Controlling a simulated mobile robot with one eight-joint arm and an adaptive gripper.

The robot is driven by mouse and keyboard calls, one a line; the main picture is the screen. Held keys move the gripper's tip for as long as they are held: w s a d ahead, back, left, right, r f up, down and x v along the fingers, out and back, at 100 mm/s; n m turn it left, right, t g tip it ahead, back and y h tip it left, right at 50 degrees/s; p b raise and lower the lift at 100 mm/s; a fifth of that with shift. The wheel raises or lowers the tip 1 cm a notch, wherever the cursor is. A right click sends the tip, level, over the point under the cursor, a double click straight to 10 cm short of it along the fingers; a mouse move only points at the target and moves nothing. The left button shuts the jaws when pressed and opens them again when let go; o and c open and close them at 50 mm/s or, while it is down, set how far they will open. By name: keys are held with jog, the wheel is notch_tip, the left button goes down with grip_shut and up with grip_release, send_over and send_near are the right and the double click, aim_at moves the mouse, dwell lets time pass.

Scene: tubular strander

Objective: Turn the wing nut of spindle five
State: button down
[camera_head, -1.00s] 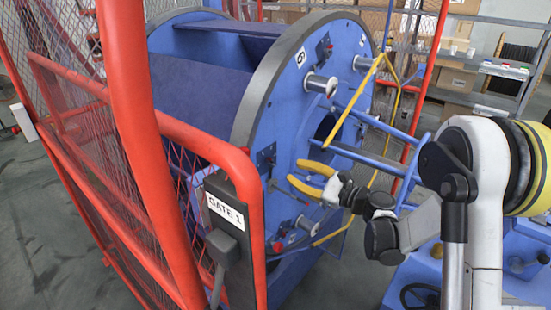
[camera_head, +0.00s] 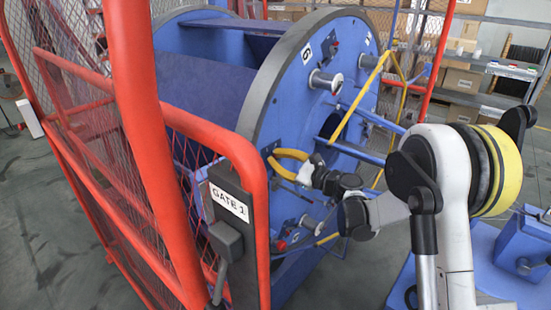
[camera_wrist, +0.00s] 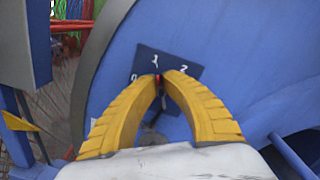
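A dark square plate (camera_wrist: 184,63) marked 0, 1 and 2 is on the blue disc (camera_wrist: 230,60) in the wrist view. A small red and dark piece, seemingly the wing nut (camera_wrist: 156,80), shows between the yellow fingertips of my gripper (camera_wrist: 160,76). The fingertips are nearly together around it and hide most of it. In the head view my gripper (camera_head: 277,158) is at the left part of the disc (camera_head: 290,110), by a dark plate (camera_head: 268,149). No number five is readable there.
The red gate frame (camera_head: 259,215) with the GATE 1 sign (camera_head: 229,202) stands close left of my gripper. Another spindle (camera_head: 325,80) is above by a tilted 6 label, and one (camera_head: 308,222) is below. Yellow and blue bars (camera_head: 352,110) cross to the right.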

jog(key=shift+n, duration=0.4)
jog(key=n, duration=0.1)
jog(key=n+b, duration=0.1)
jog(key=n, duration=0.1)
jog(key=n+b, duration=0.1)
jog(key=shift+s+a+f+n, duration=0.15)
jog(key=shift+f+n, duration=0.1)
jog(key=shift+n, duration=0.15)
jog(key=n+b, duration=0.1)
jog(key=n, duration=0.5)
jog(key=shift+s+f+b, duration=0.1)
jog(key=shift+f+b, duration=0.1)
jog(key=shift+b, duration=0.15)
jog(key=shift+n, duration=0.3)
jog(key=c, duration=1.6)
grip_release()
jog(key=v, duration=1.2)
